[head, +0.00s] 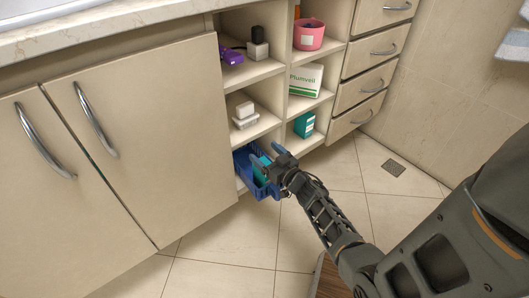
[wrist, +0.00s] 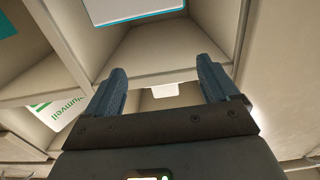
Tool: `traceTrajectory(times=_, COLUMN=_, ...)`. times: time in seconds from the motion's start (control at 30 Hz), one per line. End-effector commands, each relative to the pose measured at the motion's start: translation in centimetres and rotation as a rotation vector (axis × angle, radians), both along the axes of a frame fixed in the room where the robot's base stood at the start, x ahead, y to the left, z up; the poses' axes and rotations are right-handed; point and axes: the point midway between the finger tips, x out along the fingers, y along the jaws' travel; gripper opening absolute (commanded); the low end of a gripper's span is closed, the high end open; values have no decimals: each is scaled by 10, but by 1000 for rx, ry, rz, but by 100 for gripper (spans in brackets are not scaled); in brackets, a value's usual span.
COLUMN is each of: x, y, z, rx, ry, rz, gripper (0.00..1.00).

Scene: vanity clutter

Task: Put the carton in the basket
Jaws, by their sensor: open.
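The blue basket (head: 243,162) stands in the bottom cubby of the left shelf column, and my arm partly covers it. A teal carton (head: 264,170) shows at the basket, by my fingers; it seems to be inside, though its base is hidden. In the wrist view a pale face with a teal edge (wrist: 130,10), likely this carton, lies at the top, apart from the fingers. My gripper (head: 269,160) is at the basket's opening. In the wrist view my gripper (wrist: 162,88) is open, with nothing held between its fingers.
Another teal box (head: 304,124) stands in the right column, below a white and green Plumveil box (head: 306,80). White blocks (head: 245,115) lie on the shelf above the basket. A pink cup (head: 308,35) stands higher up. The tiled floor in front is mostly clear.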

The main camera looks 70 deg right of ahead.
Motion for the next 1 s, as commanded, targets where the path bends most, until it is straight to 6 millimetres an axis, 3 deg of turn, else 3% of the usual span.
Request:
traceTrajectory(times=0.2, x=-44, y=27, z=0, rx=3, ry=5, rz=-1, gripper=88)
traceTrajectory(times=0.4, x=-75, y=45, z=0, rx=2, ry=3, rz=-1, gripper=88)
traceTrajectory(times=0.73, x=-96, y=70, z=2, rx=-9, ry=15, rz=17, gripper=88)
traceTrajectory(times=0.87, x=-104, y=109, z=17, rx=-39, ry=48, rz=70, gripper=88)
traceTrajectory(times=1.0, x=-119, y=169, z=44, rx=-66, ry=88, rz=152, gripper=88)
